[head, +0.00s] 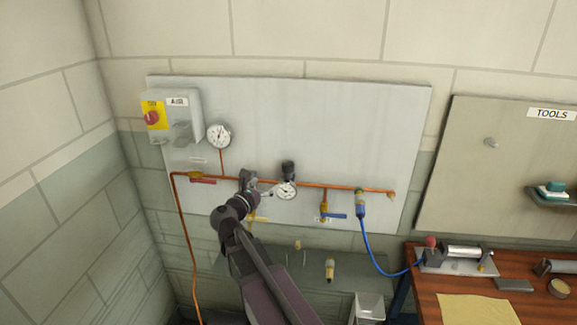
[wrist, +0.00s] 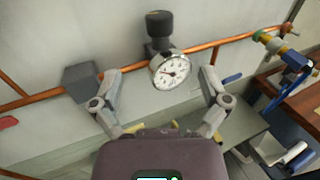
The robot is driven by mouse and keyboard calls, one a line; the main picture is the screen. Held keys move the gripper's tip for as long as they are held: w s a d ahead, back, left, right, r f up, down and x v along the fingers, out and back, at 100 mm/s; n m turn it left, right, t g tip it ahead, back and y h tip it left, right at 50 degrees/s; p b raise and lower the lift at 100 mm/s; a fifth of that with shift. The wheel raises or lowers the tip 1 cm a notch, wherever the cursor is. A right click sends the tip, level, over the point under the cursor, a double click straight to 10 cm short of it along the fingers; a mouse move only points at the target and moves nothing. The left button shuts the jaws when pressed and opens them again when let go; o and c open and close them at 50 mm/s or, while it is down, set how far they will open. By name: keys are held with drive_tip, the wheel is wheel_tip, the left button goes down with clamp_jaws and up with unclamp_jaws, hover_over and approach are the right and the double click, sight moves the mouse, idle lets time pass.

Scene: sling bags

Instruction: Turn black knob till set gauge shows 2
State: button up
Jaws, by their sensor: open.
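The black knob (head: 288,168) stands upright on top of the regulator on the copper pipe. It also shows at the top middle of the wrist view (wrist: 159,24). The set gauge (head: 286,190) is a round white dial just below the knob; in the wrist view (wrist: 170,70) its needle is visible, but the numbers are too small to read surely. My gripper (head: 262,187) is just left of the gauge in the head view. In the wrist view my gripper (wrist: 160,74) is open and empty, its fingers spread either side of the gauge, below the knob.
The copper pipe (wrist: 218,43) runs across the grey board (head: 330,120). A grey block (wrist: 82,82) sits on it, left of the gauge. A second gauge (head: 219,136) is upper left. A blue-handled valve (head: 335,215) and blue hose (head: 369,240) are at right, beside a wooden bench (head: 425,285).

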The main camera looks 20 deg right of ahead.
sight(285, 168)
drive_tip(key=shift+w, duration=0.1)
drive_tip(key=x, duration=1.3)
drive_tip(key=shift+w+d, duration=0.2)
drive_tip(key=shift+d, duration=0.1)
drive_tip(key=c, duration=1.1)
